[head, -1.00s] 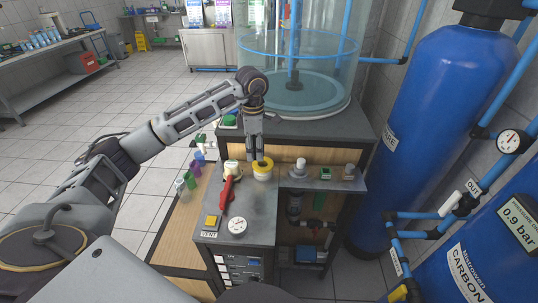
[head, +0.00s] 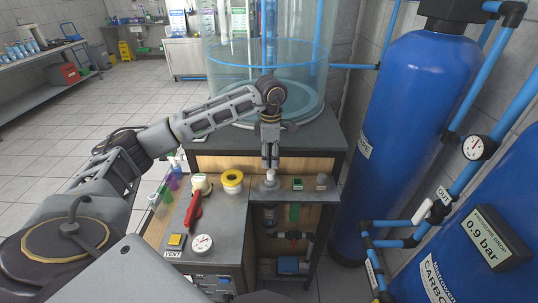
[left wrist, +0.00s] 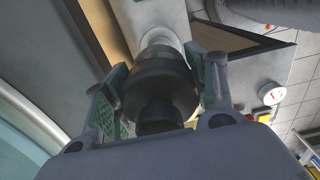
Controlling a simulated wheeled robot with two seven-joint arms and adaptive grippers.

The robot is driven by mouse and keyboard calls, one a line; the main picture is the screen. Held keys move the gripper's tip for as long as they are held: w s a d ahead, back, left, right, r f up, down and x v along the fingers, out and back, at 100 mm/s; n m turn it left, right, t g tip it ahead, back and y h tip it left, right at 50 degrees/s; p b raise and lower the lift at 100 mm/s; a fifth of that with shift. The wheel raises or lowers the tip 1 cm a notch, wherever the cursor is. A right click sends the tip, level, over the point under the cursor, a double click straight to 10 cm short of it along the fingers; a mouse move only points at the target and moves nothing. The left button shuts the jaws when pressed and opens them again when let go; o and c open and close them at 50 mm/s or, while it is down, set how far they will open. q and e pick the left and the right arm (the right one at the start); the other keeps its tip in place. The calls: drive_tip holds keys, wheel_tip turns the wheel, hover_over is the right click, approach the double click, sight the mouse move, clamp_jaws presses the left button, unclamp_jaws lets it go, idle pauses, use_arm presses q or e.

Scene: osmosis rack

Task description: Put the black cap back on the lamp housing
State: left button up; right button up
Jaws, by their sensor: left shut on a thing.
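My left gripper (head: 270,164) points down over the raised right-hand shelf of the bench. In the left wrist view its two green-padded fingers (left wrist: 160,95) are shut on the black cap (left wrist: 158,82), a dark stepped round piece. Beyond the cap shows a whitish cylindrical part (left wrist: 163,38). In the head view a white-topped grey fitting (head: 269,182), seemingly the lamp housing, stands directly below the fingertips. The cap is mostly hidden there by the fingers. I cannot tell whether cap and fitting touch. My right gripper is not in view.
Left of the fitting are a yellow ring (head: 232,179), a red lever (head: 193,208), a gauge (head: 202,243) and a yellow button (head: 176,240). A small green part (head: 297,184) and a grey knob (head: 321,182) stand to its right. A clear tank (head: 305,60) rises behind.

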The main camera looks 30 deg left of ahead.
sight(270, 171)
use_arm(q)
drive_tip(key=shift+s+a, duration=0.15)
drive_tip(key=shift+f, duration=0.2)
drive_tip(key=shift+f+b, duration=0.65)
drive_tip(key=shift+f, duration=0.85)
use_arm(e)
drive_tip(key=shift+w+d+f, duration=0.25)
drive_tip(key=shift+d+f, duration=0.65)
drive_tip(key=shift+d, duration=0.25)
use_arm(q)
drive_tip(key=shift+b, duration=0.3)
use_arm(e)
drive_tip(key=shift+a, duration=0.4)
use_arm(q)
drive_tip(key=shift+f+b, duration=0.3)
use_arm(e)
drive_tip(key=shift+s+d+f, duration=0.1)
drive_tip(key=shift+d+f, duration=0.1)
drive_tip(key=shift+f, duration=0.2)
use_arm(q)
drive_tip(key=shift+f+b, duration=0.5)
drive_tip(key=shift+f, duration=0.2)
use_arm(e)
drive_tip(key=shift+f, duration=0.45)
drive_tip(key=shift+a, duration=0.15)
